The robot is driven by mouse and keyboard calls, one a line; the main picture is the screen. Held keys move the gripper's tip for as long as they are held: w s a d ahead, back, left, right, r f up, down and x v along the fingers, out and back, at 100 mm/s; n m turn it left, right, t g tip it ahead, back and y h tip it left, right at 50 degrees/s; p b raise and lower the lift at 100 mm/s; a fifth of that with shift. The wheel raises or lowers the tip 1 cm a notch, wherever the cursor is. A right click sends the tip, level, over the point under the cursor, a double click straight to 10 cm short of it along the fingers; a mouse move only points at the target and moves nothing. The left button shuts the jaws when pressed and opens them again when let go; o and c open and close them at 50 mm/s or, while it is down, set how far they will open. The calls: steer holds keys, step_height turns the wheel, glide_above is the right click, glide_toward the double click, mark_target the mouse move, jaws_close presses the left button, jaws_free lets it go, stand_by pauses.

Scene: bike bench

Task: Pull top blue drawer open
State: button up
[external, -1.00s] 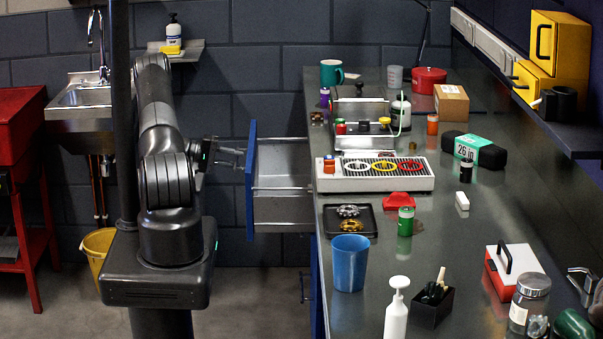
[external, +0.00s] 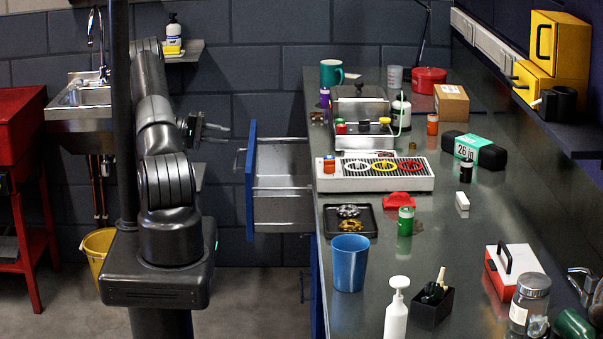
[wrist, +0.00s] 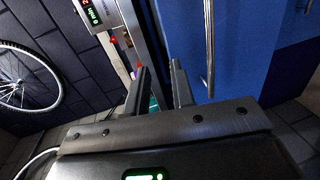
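The top blue drawer (external: 251,185) stands pulled out from the bench in the external view, its grey metal inside showing. Its blue front (wrist: 185,35) fills the upper middle of the wrist view, with a metal bar handle (wrist: 209,45) on it. My gripper (external: 226,132) is left of the drawer front, at about the height of its top edge and apart from the handle. In the wrist view my gripper (wrist: 158,82) has its two dark fingers spread with nothing between them. The handle lies to the right of both fingers there.
The bench top (external: 445,250) is crowded, with a grated tray (external: 340,184), a blue cup (external: 349,264) and bottles. A sink (external: 80,98) and a red stand (external: 22,130) are at left. Floor below the drawer is clear.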

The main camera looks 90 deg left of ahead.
steer(key=shift+w+d+r, duration=0.1)
steer(key=shift+w, duration=0.2)
steer(key=shift+c, duration=0.8)
steer(key=w+d+m+g+h, duration=0.1)
steer(key=w, duration=0.1)
steer(key=w+d+r+m+g+h, duration=0.1)
steer(key=w+m+h, duration=0.1)
steer(key=w+d+r+m+g+h, duration=0.1)
steer(key=w+g, duration=0.1)
steer(key=shift+w+d+r, duration=0.2)
steer(key=shift+d, duration=0.15)
jaws_close()
steer(key=w+d+r+m+g+h, duration=0.2)
steer(key=w+d+m+g, duration=0.25)
steer(key=g, duration=0.25)
steer(key=w+a+f+m+g+y, duration=0.4)
steer(key=w+f+m+g+y, duration=0.2)
steer(key=m+g, duration=0.35)
steer(key=x, duration=1)
steer(key=shift+d+f, duration=0.2)
